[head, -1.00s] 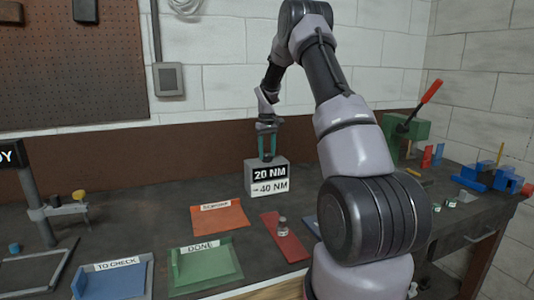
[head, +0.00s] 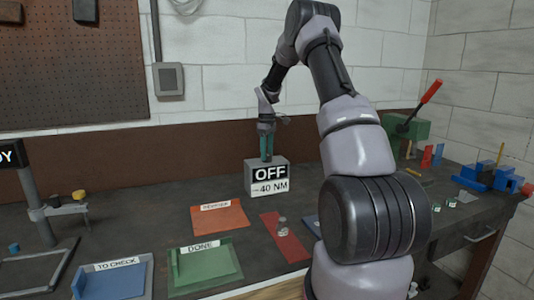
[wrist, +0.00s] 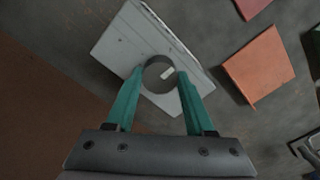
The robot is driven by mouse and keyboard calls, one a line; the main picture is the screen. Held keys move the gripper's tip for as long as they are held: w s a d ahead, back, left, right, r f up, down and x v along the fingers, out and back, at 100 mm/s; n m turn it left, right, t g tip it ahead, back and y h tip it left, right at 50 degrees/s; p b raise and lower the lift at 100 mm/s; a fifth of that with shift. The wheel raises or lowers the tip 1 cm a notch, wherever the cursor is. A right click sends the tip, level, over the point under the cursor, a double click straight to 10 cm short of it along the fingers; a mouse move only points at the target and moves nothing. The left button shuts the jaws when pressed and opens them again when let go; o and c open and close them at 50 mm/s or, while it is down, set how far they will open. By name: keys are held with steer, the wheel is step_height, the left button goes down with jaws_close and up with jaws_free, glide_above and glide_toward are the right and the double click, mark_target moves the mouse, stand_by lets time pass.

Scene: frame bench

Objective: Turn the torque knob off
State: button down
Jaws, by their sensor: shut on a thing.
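The torque box (head: 268,179) is a grey block at the back of the bench. Its front label reads OFF in white on black, with 40 NM on a pale strip below. The round dark knob (wrist: 158,74) with a pale mark sits on its top, seen in the wrist view. My gripper (head: 267,157) points down onto the box top. In the wrist view the green fingers of my gripper (wrist: 158,76) are on either side of the knob, shut on it. In the head view the fingers hide the knob.
An orange tray (head: 219,217), a green DONE tray (head: 206,266) and a blue TO CHECK tray (head: 112,283) lie in front. A red mat (head: 290,248) with a small metal piece is nearby. A green press (head: 408,130) stands at the right.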

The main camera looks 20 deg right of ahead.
stand_by(0.3)
steer(key=shift+c, duration=1.3)
jaws_free()
steer(key=shift+r, duration=0.1)
step_height(320, 180, up, 11)
